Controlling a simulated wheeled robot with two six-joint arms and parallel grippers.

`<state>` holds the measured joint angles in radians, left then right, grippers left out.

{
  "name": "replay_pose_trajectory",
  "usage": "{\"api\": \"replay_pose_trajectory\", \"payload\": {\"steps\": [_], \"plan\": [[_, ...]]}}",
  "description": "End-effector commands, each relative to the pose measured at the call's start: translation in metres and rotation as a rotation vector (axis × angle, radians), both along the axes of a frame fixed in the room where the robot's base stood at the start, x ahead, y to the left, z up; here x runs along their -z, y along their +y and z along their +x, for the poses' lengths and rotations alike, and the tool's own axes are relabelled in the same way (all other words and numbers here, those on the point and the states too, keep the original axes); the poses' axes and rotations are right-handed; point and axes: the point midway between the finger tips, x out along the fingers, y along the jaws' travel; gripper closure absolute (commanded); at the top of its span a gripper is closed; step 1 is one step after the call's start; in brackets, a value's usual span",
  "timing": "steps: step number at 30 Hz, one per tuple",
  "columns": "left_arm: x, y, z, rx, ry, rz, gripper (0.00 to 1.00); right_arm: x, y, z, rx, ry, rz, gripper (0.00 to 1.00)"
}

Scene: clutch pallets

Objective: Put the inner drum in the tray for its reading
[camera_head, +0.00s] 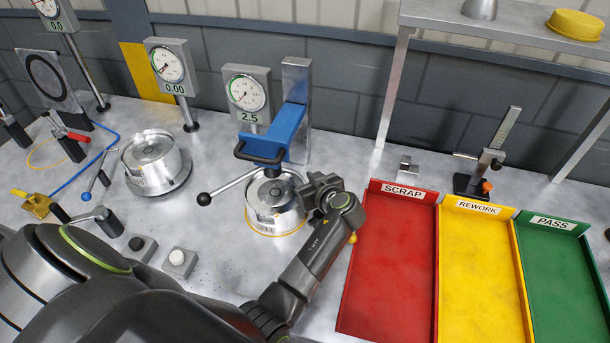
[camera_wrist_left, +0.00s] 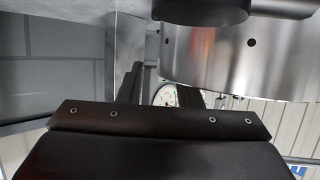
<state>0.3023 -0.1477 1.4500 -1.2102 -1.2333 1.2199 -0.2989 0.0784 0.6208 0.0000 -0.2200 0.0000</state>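A silver drum (camera_head: 275,203) sits in the right-hand station under the blue press arm (camera_head: 287,127), ringed in yellow at its base. Another silver drum (camera_head: 151,160) sits in the station to its left; I cannot tell from labels which is the inner one. My left gripper (camera_head: 314,192) is at the right side of the right-hand drum. In the left wrist view its fingers (camera_wrist_left: 161,93) stand apart, close by a steel drum wall (camera_wrist_left: 235,60); contact is unclear. The trays are red SCRAP (camera_head: 390,260), yellow REWORK (camera_head: 478,270) and green PASS (camera_head: 565,275). My right gripper is not in view.
The gauge (camera_head: 246,94) behind the press reads 2.5; the gauge (camera_head: 170,66) left of it reads 0.00. A ball-ended lever (camera_head: 225,187) sticks out left of the press. A shelf (camera_head: 500,33) stands behind the trays. All three trays look empty.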

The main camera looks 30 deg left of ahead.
Motion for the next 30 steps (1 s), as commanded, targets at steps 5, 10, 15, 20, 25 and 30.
{"api": "replay_pose_trajectory", "payload": {"steps": [5, 10, 15, 20, 25, 30], "plan": [[0.0024, -0.0012, -0.0012, -0.002, 0.000, 0.000, 0.68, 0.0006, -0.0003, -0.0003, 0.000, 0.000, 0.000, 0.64], [0.0023, -0.0012, -0.0012, -0.003, -0.001, -0.001, 0.68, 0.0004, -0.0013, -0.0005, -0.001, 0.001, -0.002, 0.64], [0.0023, -0.0012, -0.0012, -0.002, 0.000, 0.000, 0.80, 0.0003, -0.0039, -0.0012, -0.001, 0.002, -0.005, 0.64], [0.0023, -0.0011, -0.0010, -0.001, 0.000, 0.000, 1.00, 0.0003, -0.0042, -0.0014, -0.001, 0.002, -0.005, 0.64], [0.0025, -0.0011, -0.0012, -0.002, 0.000, -0.001, 1.00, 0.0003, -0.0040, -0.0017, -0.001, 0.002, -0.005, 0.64], [0.0028, -0.0012, -0.0013, -0.003, 0.000, -0.001, 1.00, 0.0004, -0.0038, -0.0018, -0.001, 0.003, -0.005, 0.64]]}}
